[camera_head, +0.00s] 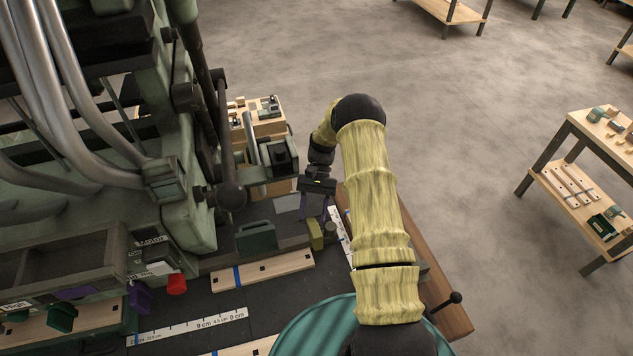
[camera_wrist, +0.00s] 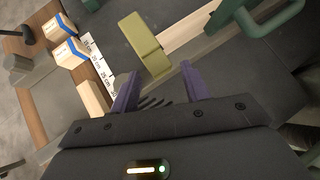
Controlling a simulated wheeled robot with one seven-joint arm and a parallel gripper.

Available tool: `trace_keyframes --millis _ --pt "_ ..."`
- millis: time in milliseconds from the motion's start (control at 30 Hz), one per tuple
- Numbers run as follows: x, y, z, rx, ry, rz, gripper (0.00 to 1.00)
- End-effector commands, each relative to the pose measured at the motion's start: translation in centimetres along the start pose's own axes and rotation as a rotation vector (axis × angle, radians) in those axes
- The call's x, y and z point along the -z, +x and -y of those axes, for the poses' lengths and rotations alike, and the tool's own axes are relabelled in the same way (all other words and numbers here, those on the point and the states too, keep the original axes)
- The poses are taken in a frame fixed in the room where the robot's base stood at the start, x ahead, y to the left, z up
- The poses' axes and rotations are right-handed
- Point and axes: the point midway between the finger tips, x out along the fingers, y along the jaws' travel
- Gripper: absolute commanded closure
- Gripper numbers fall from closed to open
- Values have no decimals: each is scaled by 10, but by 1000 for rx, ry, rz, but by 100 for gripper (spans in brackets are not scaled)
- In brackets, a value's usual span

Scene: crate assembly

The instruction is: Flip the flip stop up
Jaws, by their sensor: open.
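An olive-yellow block, which looks like the flip stop (camera_head: 315,235), stands on the dark bench near its right end. In the wrist view the block (camera_wrist: 145,46) lies just beyond my fingertips, at the end of a pale wooden strip (camera_wrist: 200,37). I cannot tell whether it is flipped up or down. My gripper (camera_head: 315,213) points down close above the block. In the wrist view my gripper (camera_wrist: 158,78) shows two purple fingers spread apart with nothing between them. The fingers look apart from the block, though the gap is hard to judge.
A ruler strip (camera_wrist: 97,62) and a brown wooden board (camera_wrist: 40,47) lie beside the block. A green bracket (camera_head: 256,237) stands left of it. A plank with a blue band (camera_head: 262,269) lies nearer. The large green machine (camera_head: 188,215) fills the left.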

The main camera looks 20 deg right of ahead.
Motion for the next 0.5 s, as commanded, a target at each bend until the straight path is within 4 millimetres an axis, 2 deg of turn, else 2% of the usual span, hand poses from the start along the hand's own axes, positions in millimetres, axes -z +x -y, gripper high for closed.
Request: trace_keyframes --millis 500 --pt "2 -85 2 -1 -2 -4 54"
